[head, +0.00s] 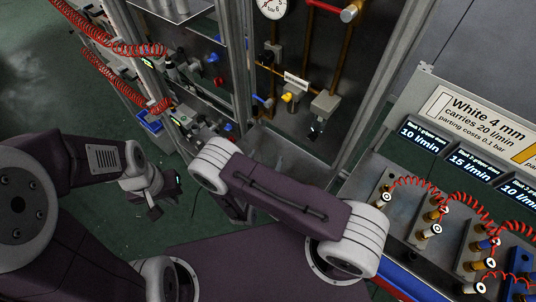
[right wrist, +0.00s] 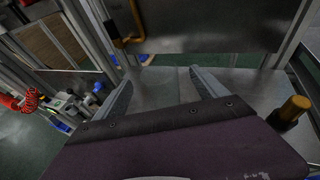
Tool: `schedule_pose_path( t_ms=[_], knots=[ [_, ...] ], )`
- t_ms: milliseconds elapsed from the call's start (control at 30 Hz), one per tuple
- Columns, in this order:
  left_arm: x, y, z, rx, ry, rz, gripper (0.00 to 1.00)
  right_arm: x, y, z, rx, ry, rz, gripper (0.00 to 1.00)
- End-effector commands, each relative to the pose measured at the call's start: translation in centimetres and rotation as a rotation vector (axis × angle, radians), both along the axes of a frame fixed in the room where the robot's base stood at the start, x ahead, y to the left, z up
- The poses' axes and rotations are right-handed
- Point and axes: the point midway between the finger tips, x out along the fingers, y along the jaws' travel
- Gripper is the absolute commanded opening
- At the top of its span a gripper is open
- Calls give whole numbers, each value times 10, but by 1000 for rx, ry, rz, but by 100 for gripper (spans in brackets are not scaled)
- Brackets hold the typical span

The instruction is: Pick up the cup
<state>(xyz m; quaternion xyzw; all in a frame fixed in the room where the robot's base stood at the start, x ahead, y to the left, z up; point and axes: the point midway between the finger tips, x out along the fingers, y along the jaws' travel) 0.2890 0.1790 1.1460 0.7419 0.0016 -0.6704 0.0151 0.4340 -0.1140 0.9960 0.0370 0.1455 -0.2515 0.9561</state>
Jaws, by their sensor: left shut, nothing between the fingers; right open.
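I cannot make out a clear cup in either view. In the right wrist view my right gripper (right wrist: 162,80) is open, its two grey fingers spread over a bare-looking metal shelf (right wrist: 165,95). I see nothing solid between them. My left gripper (head: 154,210) is at the left in the head view, shut and empty above the green floor, apart from the cabinet. A yellow-brown capped cylinder (right wrist: 293,108) stands right of my right gripper in its wrist view.
A metal-framed cabinet with a gauge (head: 273,7), pipes and valves stands ahead. Red coiled hoses (head: 112,83) hang at its left. A sloped panel (head: 455,110) with displays and hose fittings is at the right. Green floor (head: 60,110) is open at the left.

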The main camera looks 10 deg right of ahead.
Motion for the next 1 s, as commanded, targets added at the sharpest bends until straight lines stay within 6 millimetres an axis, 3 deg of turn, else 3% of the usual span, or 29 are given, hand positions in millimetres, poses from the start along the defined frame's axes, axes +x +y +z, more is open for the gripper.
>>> schedule_pose_path(
  t_ms=[200, 300, 567, 667, 800, 1000],
  knots=[
    [0, 0, 22, 0, 0, 0, 0, 27, -13, -4, 2, -1, -7, 82],
    [0, 0, 23, 0, 0, 0, 0, 39, -20, -12, 1, -1, -6, 82],
    [0, 0, 23, 0, 0, 0, 0, 45, -22, -16, 0, 0, -1, 82],
    [0, 0, 23, 0, 0, 0, 0, 45, -21, -16, 0, 0, -1, 60],
    [0, 0, 23, 0, 0, 0, 0, 45, -21, -16, 1, 0, -1, 21],
    [0, 0, 23, 0, 0, 0, 0, 45, -21, -16, 1, 0, -1, 18]
  ],
)
